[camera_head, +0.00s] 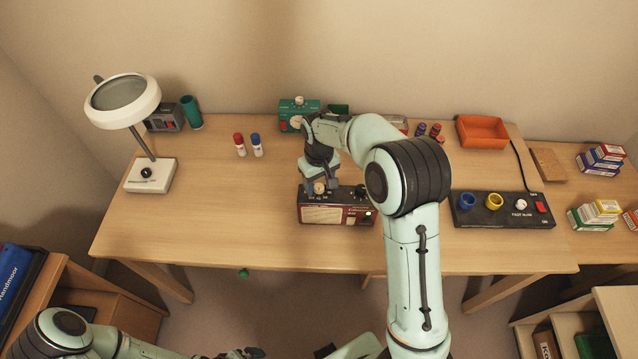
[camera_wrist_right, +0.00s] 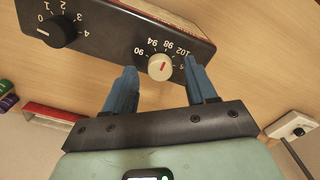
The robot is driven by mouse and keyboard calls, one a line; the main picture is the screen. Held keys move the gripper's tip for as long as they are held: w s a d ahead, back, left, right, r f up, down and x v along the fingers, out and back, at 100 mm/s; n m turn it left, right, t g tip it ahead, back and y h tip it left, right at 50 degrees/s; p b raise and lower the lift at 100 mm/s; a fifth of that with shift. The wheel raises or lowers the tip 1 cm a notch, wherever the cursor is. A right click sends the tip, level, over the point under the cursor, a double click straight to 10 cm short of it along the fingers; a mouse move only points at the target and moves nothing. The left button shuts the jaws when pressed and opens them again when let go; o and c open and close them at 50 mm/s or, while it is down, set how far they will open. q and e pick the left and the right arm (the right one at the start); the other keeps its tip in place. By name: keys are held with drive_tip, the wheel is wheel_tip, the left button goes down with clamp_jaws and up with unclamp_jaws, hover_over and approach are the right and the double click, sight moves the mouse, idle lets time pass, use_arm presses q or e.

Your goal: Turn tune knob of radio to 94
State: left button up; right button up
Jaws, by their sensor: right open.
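The dark radio (camera_head: 336,214) with a cream front panel stands at the desk's front edge. Its pale tune knob (camera_wrist_right: 160,67) has a red mark and sits by a dial reading 90, 94, 98 and 102, upside down in the wrist view. The mark slants up and right, seemingly nearer 98 than 94. My right gripper (camera_head: 320,187) is over the radio's left end. In the wrist view its blue fingers (camera_wrist_right: 160,75) are open, one on each side of the knob, with visible gaps.
A black knob (camera_wrist_right: 59,31) with a 0-to-4 scale is on the same radio face. The desk left of the radio is clear.

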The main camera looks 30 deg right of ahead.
drive_tip(key=shift+f, duration=0.45)
drive_tip(key=shift+c, duration=0.3)
clamp_jaws()
drive_tip(key=n, duration=0.4)
use_arm(q)
drive_tip(key=shift+w+r, duration=0.35)
use_arm(e)
drive_tip(key=shift+n, duration=1.8)
use_arm(q)
drive_tip(key=shift+p, duration=0.3)
